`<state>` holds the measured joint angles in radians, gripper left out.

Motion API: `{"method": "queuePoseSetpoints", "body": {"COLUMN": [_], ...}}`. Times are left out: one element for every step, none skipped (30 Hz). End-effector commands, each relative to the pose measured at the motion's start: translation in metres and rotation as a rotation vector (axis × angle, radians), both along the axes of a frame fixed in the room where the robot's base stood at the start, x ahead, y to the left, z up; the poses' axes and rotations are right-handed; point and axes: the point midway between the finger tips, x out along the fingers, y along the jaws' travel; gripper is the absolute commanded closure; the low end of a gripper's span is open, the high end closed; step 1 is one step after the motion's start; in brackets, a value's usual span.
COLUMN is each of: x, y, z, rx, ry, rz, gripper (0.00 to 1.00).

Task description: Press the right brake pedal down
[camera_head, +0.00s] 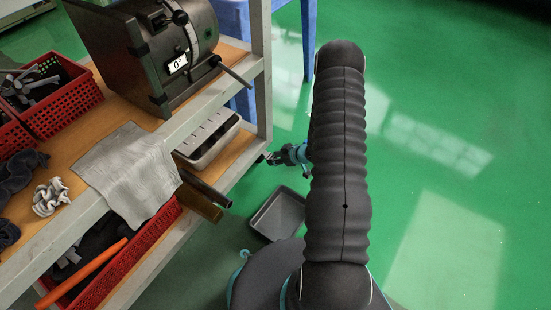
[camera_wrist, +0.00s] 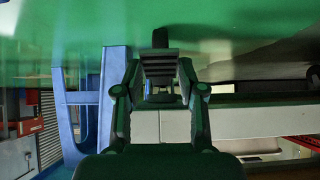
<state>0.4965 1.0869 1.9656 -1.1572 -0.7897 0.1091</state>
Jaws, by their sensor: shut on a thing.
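My gripper (camera_head: 275,157) is low beside the foot of the cart's right corner post, mostly hidden behind my own arm. In the wrist view my gripper (camera_wrist: 160,65) has its fingers together on a small dark part (camera_wrist: 160,38), which sticks out beyond the tips. From its place at the cart foot this looks like the right brake pedal, but it is too dark to be sure. I cannot tell how far down it is pressed.
The cart's grey post (camera_head: 262,70) stands just left of my gripper. A grey open bin (camera_head: 277,214) is on the green floor below. A blue frame (camera_wrist: 98,100) is near in the wrist view. The floor at right is clear.

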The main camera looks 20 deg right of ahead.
Motion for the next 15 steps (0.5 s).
{"method": "queuePoseSetpoints", "body": {"x": [-0.001, -0.001, -0.0011, -0.0011, -0.0011, -0.0012, -0.0012, -0.0011, -0.0012, -0.0012, -0.0012, -0.0012, -0.0012, -0.0012, -0.0013], "y": [0.0034, 0.0034, 0.0034, 0.0034, 0.0034, 0.003, 0.0025, 0.0016, 0.0007, -0.0001, -0.0007, -0.0013, -0.0015, -0.0018, -0.002], "z": [-0.0007, -0.0007, -0.0007, -0.0007, -0.0007, -0.0008, -0.0008, -0.0006, -0.0007, -0.0005, -0.0005, -0.0004, -0.0004, -0.0004, -0.0002], "rx": [0.003, 0.003, 0.003, 0.003, 0.003, 0.003, 0.002, 0.002, 0.002, 0.001, 0.002, 0.002, 0.001, 0.001, 0.001], "ry": [0.001, 0.002, 0.002, 0.002, 0.002, 0.002, 0.003, 0.003, 0.003, 0.002, 0.002, 0.002, 0.002, 0.002, 0.002], "rz": [0.007, 0.007, 0.007, 0.007, 0.007, 0.007, 0.005, 0.004, 0.002, 0.001, 0.0, -0.001, -0.002, -0.002, -0.003], "gripper": [0.95, 0.95, 0.95, 0.56, 0.48, 0.38, 0.35, 0.35, 0.35, 0.35, 0.35, 0.35, 0.35, 0.35, 0.35]}}
